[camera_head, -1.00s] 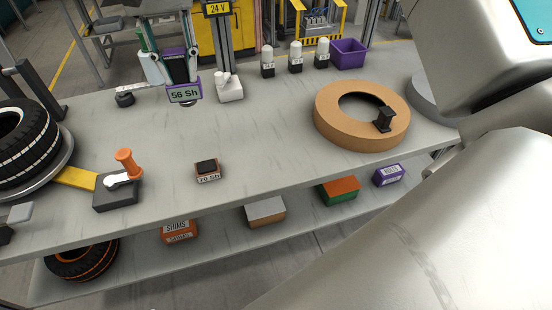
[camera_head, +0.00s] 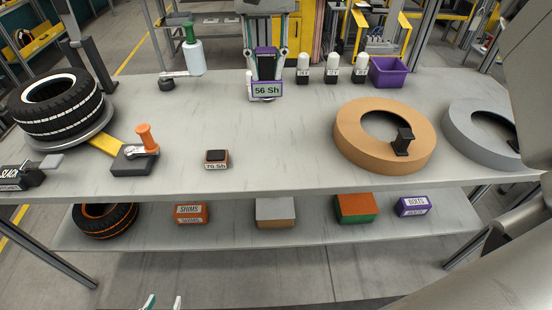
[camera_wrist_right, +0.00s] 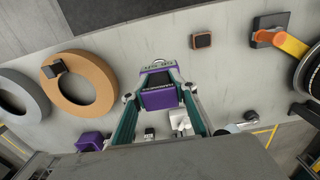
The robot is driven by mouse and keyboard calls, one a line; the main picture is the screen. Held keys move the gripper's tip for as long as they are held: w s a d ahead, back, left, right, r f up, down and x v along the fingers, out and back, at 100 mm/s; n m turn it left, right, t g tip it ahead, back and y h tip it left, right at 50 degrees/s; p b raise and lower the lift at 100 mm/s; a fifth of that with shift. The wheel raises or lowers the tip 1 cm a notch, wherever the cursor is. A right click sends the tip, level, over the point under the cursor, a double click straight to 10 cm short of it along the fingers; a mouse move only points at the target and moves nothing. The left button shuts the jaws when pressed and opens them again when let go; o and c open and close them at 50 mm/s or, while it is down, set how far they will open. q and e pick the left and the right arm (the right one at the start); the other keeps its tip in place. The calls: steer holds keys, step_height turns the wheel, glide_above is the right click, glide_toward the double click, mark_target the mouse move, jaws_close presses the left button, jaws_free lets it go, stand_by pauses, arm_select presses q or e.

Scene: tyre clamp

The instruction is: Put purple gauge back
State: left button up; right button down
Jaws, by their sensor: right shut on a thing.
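The purple gauge (camera_head: 267,90), labelled "56 Sh", is near the back middle of the table, upright in the head view. My right gripper (camera_head: 267,74) is shut on it, with a finger on each side. The gauge also shows between those fingers in the right wrist view (camera_wrist_right: 160,94). I cannot tell whether its underside touches the table. An orange-sided gauge (camera_head: 216,159), labelled "70 Sh", sits nearer the front of the table. My left gripper (camera_head: 163,302) shows only its fingertips at the bottom edge, apart and with nothing visible between them.
White-capped bottles (camera_head: 332,69) and a purple bin (camera_head: 388,72) stand right of my right gripper. A brown ring (camera_head: 350,135) lies on the right. A tyre (camera_head: 58,104) and an orange-handled clamp (camera_head: 133,158) are on the left. The table's centre (camera_head: 290,140) is clear.

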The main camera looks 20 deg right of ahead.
mark_target(267, 99)
steer(key=shift+f+b, duration=0.45)
steer(key=shift+f, duration=9.5)
steer(key=shift+f, duration=0.1)
steer(key=c, duration=1.6)
jaws_free()
step_height(267, 99, up, 12)
steer(key=shift+r, duration=0.1)
